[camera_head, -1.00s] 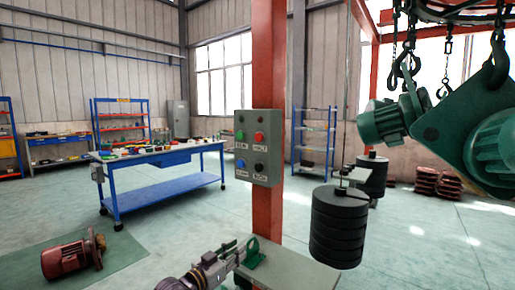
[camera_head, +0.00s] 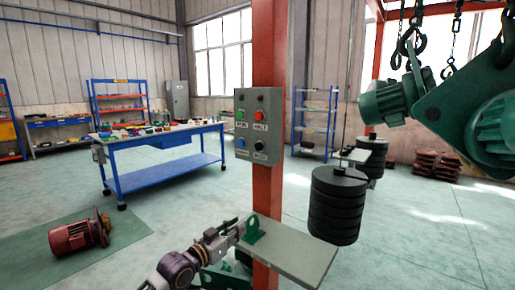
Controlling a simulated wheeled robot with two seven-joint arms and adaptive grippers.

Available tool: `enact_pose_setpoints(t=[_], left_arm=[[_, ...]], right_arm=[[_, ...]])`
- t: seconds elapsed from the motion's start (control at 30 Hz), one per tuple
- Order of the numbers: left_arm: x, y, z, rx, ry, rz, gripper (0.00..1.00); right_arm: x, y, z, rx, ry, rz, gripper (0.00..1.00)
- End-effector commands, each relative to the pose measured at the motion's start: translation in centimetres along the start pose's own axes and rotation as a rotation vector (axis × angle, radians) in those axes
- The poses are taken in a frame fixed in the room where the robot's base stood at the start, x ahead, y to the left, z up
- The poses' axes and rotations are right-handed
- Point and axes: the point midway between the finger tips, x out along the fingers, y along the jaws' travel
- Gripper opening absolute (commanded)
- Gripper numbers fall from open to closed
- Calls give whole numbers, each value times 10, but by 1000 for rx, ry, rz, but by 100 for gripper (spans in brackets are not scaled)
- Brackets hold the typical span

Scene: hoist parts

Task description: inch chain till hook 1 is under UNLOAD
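The grey control box (camera_head: 257,127) is fixed to the red post (camera_head: 268,55). It carries a green button (camera_head: 241,114), a red button (camera_head: 261,115), a blue button (camera_head: 241,142) and a dark knob (camera_head: 259,146). My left gripper (camera_head: 231,226) is below and left of the box, apart from it. I cannot tell whether its fingers are open or shut. Dark hooks hang from chains at the upper right, one (camera_head: 403,48) left of the green hoist body (camera_head: 465,105). I cannot read a hook number, and no UNLOAD sign shows. My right gripper is not in view.
A grey plate (camera_head: 300,255) with a green bracket (camera_head: 254,233) lies beside my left gripper. A red motor (camera_head: 78,236) lies on a mat at left. A blue workbench (camera_head: 160,175) stands behind.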

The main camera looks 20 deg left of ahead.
Motion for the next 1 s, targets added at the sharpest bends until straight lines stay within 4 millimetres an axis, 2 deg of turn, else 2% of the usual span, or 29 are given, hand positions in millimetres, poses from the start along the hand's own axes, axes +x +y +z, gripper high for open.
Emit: enact_pose_setpoints(t=[0.03,0.13,1.0], left_arm=[[0,0,0,0,0,0,11],[0,0,0,0,0,0,0],[0,0,0,0,0,0,0]], right_arm=[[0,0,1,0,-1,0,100],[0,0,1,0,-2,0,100],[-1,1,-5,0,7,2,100]])
